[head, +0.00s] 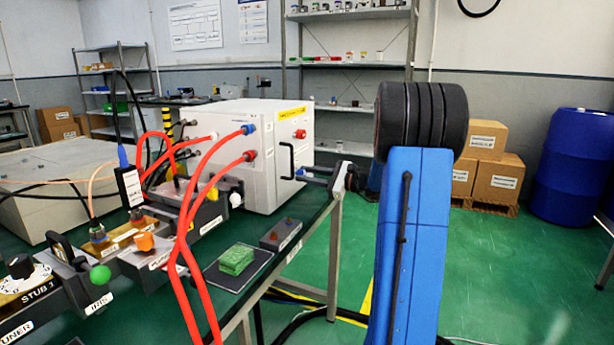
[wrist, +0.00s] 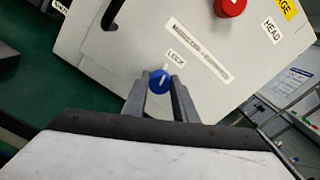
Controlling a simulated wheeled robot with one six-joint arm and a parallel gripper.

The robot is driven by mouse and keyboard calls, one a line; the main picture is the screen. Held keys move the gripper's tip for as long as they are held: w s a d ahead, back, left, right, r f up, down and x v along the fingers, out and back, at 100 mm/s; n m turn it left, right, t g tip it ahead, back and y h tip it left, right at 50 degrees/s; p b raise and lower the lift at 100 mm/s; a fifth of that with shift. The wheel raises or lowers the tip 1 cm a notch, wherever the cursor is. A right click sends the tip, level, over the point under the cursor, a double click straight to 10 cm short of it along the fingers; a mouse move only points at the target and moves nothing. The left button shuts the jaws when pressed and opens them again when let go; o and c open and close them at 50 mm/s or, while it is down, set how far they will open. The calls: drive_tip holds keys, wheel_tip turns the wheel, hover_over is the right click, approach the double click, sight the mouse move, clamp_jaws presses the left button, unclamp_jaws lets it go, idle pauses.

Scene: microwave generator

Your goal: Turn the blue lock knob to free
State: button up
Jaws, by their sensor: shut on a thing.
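The blue lock knob (wrist: 159,80) sits on the light grey face of the generator head box (wrist: 140,45) in the wrist view. A white pointer mark on the knob points up, slightly right, toward the label reading "LOCK" (wrist: 176,58). My gripper (wrist: 160,95) is shut on the knob, with one grey finger on each side of it. In the head view my gripper (head: 312,173) reaches the right-hand face of the white box (head: 262,165).
A red knob (wrist: 230,6) and a black handle (wrist: 112,14) are on the same face. Red hoses (head: 205,180) hang at the box's left. A green block (head: 237,260) lies on the bench below. My blue arm fills the middle right of the head view.

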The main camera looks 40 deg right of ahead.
drive_tip(key=n, duration=0.7)
drive_tip(key=shift+f, duration=0.1)
drive_tip(key=n, duration=0.4)
drive_tip(key=shift+f+n, duration=0.1)
drive_tip(key=shift+n, duration=1.7)
drive_tip(key=shift+a, duration=0.1)
drive_tip(key=o, duration=1)
drive_tip(key=shift+o, duration=0.2)
drive_tip(key=shift+s, duration=0.1)
drive_tip(key=v, duration=1.7)
